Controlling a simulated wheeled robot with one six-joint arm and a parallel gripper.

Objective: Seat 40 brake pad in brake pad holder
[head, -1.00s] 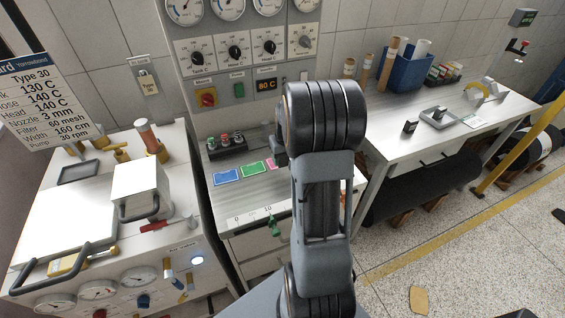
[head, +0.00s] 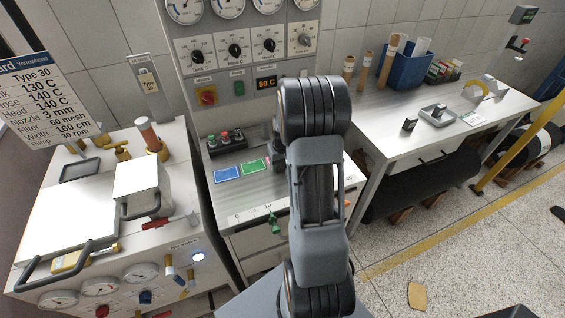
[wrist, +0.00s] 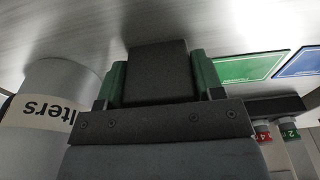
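In the wrist view my gripper (wrist: 153,85) has green fingers on both sides of a dark, rough block (wrist: 158,70). The block fills the space between them and appears to be the brake pad; no number shows on it. It is above a pale metal worktop. In the head view my arm hides the gripper and block. No brake pad holder can be named with certainty. A small dark block (head: 410,124) and a grey tray (head: 427,116) with a part in it are on the right bench, with a yellow arched piece (head: 484,87) behind.
Green (wrist: 245,68) and blue (wrist: 305,62) mats lie beside the gripper. A grey cylinder with a label reading "lters" (wrist: 45,115) stands close at left. A black rack with several knobs (head: 226,143) stands at the worktop's back. A blue bin (head: 405,68) holds rolls.

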